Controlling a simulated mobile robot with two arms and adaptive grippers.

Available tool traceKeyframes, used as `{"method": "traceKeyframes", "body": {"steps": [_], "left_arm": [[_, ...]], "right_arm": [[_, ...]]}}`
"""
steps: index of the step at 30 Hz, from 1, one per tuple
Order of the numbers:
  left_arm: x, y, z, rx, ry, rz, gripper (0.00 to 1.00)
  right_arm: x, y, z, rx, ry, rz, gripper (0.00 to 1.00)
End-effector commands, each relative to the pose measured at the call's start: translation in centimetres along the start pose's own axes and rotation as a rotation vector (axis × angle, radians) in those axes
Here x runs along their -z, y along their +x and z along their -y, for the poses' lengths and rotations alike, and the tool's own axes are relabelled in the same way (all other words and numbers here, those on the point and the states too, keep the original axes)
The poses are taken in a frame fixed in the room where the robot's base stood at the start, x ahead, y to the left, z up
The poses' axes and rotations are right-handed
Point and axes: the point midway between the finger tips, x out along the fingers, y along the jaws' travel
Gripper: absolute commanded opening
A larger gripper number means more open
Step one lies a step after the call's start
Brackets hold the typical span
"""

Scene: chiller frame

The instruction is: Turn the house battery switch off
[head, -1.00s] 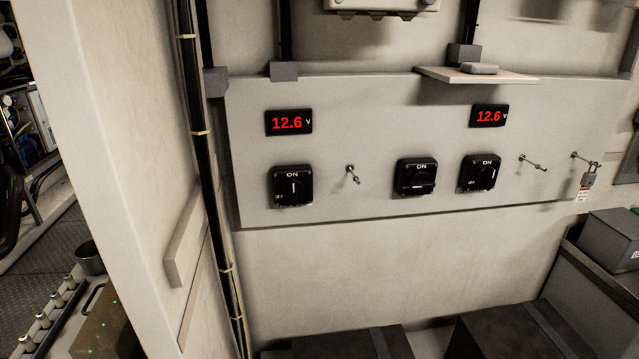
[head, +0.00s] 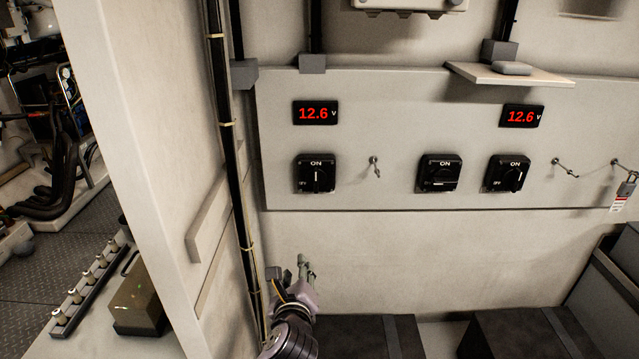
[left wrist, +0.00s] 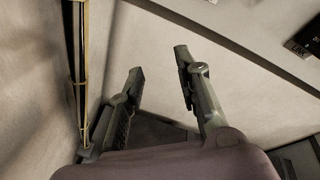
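Three black rotary battery switches sit in a row on the pale wall panel (head: 405,190). The left switch (head: 315,174) has its knob mark upright toward ON. The middle switch (head: 439,173) has its mark lying level. The right switch (head: 507,174) has its mark close to upright, slightly tilted. Labels naming the house switch are not readable. My left gripper (head: 305,267) is below the left switch, apart from the panel. In the left wrist view its two fingers (left wrist: 160,60) are spread with nothing between them. My right gripper is not in view.
Red displays reading 12.6 V hang above the left switch (head: 315,113) and right switch (head: 522,116). Small hooks (head: 375,166) stick out between switches. A padlock with tag (head: 625,190) hangs at far right. A black conduit (head: 228,150) runs down the wall on the left.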

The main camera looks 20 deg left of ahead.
Motion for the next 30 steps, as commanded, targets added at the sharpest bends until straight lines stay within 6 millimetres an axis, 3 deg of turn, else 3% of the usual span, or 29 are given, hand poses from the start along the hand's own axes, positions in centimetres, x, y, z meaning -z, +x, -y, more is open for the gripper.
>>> {"method": "traceKeyframes", "body": {"steps": [1, 3, 9, 17, 30], "left_arm": [[-1.5, 0.4, 2.2, 0.039, 0.123, 0.052, 0.31], [-3.2, 0.8, 4.6, 0.077, 0.294, 0.122, 0.31], [-5.8, 0.9, 8.6, 0.118, 0.583, 0.250, 0.31], [-6.7, 2.9, 9.7, 0.119, 0.629, 0.271, 0.31], [-8.4, 11.0, 11.2, 0.118, 0.626, 0.269, 0.31]], "right_arm": [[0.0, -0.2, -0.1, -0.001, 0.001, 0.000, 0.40], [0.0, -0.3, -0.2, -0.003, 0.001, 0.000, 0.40], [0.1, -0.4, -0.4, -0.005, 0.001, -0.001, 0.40], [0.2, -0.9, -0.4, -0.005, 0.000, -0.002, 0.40], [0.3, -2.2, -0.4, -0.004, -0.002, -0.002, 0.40]]}}
